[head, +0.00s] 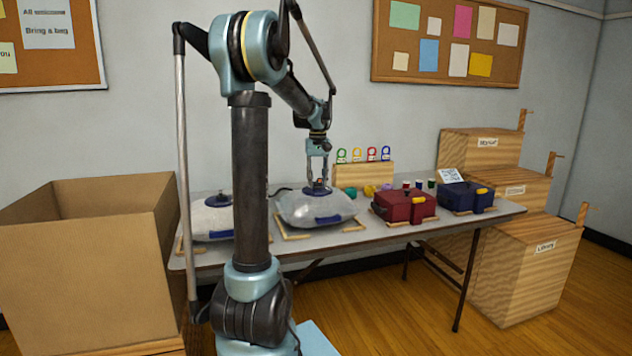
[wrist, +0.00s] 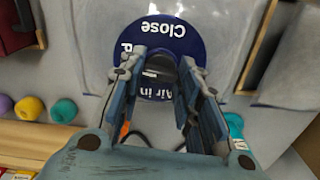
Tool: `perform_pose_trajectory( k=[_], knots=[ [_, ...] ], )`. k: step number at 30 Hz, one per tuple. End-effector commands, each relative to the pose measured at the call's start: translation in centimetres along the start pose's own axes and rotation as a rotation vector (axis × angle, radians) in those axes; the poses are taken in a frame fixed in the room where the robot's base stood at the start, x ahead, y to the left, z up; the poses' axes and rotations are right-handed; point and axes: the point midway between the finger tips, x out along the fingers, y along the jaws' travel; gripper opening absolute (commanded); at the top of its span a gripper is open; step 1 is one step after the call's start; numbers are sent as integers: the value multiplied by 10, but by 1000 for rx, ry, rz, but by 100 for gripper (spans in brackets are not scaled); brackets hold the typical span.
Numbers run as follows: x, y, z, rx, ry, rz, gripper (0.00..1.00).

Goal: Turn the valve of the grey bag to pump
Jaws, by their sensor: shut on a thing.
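The grey bag (head: 318,210) is a puffy, translucent grey bag in the middle of the table, with a blue strip at its front. Its round blue valve (head: 317,188) sits on top. In the wrist view the valve dial (wrist: 163,48) shows the words "Close" and "Air in", and a third label starting with "P" is mostly hidden by a finger. My gripper (head: 318,180) points straight down over the valve. In the wrist view my gripper (wrist: 161,82) has its fingers on both sides of the dark valve knob (wrist: 160,68) and is shut on it.
A second bag (head: 212,220) with a blue strip lies to the left, partly behind my arm. A red case (head: 403,206) and a blue case (head: 466,196) stand to the right. Yarn balls (wrist: 48,109) and a wooden rack (head: 364,174) are behind. A big cardboard box (head: 85,260) stands left.

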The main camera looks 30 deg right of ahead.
Motion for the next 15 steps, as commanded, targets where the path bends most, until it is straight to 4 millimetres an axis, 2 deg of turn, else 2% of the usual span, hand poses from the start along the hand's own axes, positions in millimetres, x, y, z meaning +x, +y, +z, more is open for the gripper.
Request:
perform_pose_trajectory(
  k=[6,15],
  knots=[
    [0,0,0,-93,0,0,7],
    [0,0,0,-141,0,0,7]
  ],
)
